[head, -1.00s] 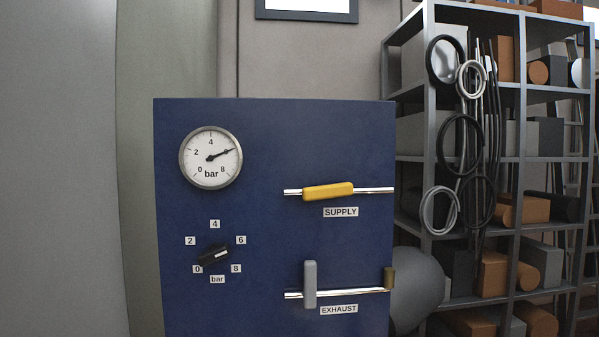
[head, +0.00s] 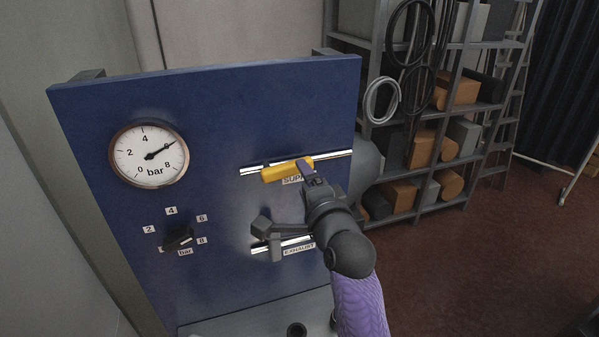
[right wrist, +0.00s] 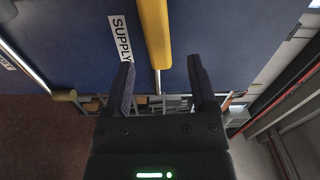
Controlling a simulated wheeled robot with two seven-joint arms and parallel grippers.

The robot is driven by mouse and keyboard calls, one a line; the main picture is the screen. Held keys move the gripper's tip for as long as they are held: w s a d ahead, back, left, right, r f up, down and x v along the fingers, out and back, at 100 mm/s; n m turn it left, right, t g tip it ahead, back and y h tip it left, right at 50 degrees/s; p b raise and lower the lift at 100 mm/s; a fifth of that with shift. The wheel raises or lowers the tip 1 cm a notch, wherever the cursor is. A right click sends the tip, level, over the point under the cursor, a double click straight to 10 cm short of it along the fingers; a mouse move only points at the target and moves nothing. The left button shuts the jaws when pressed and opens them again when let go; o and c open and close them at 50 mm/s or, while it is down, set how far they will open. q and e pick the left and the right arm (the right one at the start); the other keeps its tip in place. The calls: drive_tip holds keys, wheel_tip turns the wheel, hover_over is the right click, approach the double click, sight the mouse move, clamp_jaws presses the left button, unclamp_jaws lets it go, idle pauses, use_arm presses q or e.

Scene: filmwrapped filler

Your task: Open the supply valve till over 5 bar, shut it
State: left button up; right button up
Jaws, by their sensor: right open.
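The supply valve's yellow handle (head: 285,172) lies along its shiny pipe on the blue panel (head: 215,105). The SUPPLY label is partly covered by my right gripper (head: 286,196). That gripper is open, its fingers spread apart at the handle's right end. In the right wrist view the yellow handle (right wrist: 154,35) reaches down between the open fingers (right wrist: 161,82), with no clear grip on it. The round gauge (head: 150,154) has its needle pointing up right, at about 6 bar. My left gripper is not in view.
A black knob (head: 178,238) with a bar scale is at lower left. A shelf (head: 440,125) with boxes and hoses stands behind right. The floor (head: 480,275) at right is clear.

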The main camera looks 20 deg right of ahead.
sight(297, 171)
drive_tip(key=w, duration=0.1)
drive_tip(key=w+b, duration=0.1)
drive_tip(key=w, duration=0.1)
drive_tip(key=w+b, duration=0.1)
drive_tip(key=shift+w+a+f, duration=0.1)
drive_tip(key=shift+w+f, duration=0.2)
drive_tip(key=shift+w+r, duration=0.2)
clamp_jaws()
idle(1.0)
